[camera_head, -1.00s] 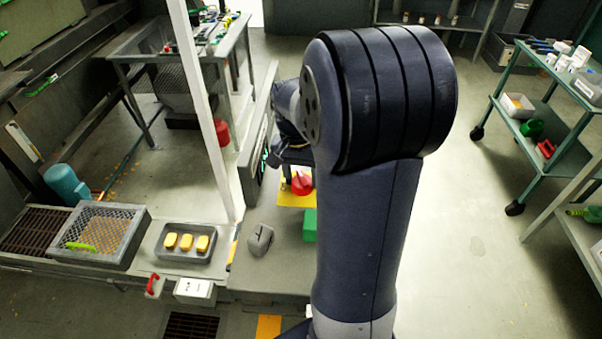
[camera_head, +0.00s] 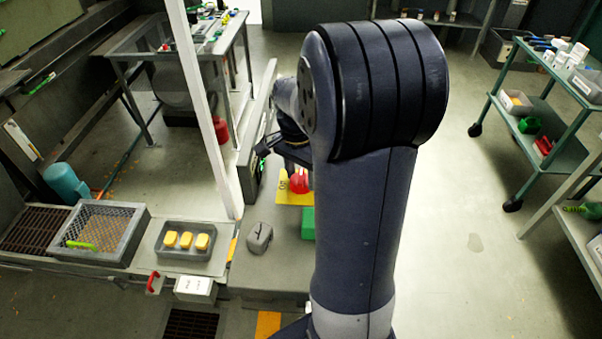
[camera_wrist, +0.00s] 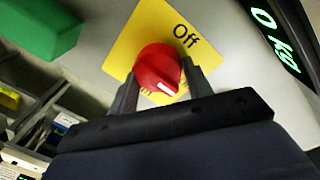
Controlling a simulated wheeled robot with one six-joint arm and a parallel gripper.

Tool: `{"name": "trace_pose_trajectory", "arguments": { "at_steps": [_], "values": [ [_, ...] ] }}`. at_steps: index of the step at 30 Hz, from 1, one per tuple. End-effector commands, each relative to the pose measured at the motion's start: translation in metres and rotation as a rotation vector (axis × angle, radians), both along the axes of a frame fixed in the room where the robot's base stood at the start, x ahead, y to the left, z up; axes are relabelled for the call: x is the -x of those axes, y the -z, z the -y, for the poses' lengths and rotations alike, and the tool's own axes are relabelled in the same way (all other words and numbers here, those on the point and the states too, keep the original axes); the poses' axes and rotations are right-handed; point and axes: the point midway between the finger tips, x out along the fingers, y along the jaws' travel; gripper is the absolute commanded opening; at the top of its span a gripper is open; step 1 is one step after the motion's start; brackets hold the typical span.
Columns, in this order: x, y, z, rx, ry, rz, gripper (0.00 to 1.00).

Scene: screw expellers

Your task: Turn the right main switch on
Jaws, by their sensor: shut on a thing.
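The main switch is a round red knob (camera_wrist: 157,69) with a white mark, on a yellow plate (camera_wrist: 127,42) reading "Off". More lettering below the knob is mostly hidden. In the wrist view my gripper (camera_wrist: 161,87) has one finger on each side of the knob and is shut on it. The knob's white mark points to the lower right of the picture, away from the word "Off". In the head view the red knob (camera_head: 300,181) shows just left of my arm, which hides much of the gripper. I see only this one main switch.
A green block (camera_head: 308,223) and a grey object (camera_head: 260,238) stand near the switch. A display reading "0 kg" (camera_wrist: 275,35) is close by on the right in the wrist view. A tray with yellow pieces (camera_head: 160,252) lies left. Open floor is to the right.

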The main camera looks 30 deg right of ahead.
Motion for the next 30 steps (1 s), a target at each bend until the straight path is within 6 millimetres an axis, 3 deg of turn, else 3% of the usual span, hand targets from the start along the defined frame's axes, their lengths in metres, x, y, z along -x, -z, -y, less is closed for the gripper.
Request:
{"name": "trace_pose_trajectory", "arguments": {
  "at_steps": [7,8,15,23,30],
  "values": [
    [0.0,0.0,0.0,0.0,0.002,0.0,0.25],
    [0.0,0.0,0.0,0.0,0.002,0.0,0.5],
    [0.0,0.0,0.0,0.0,0.001,0.0,0.69],
    [0.0,-0.002,0.0,0.0,0.0,0.001,0.69],
    [-0.004,-0.034,-0.001,0.001,0.0,0.006,0.69]
  ]
}}
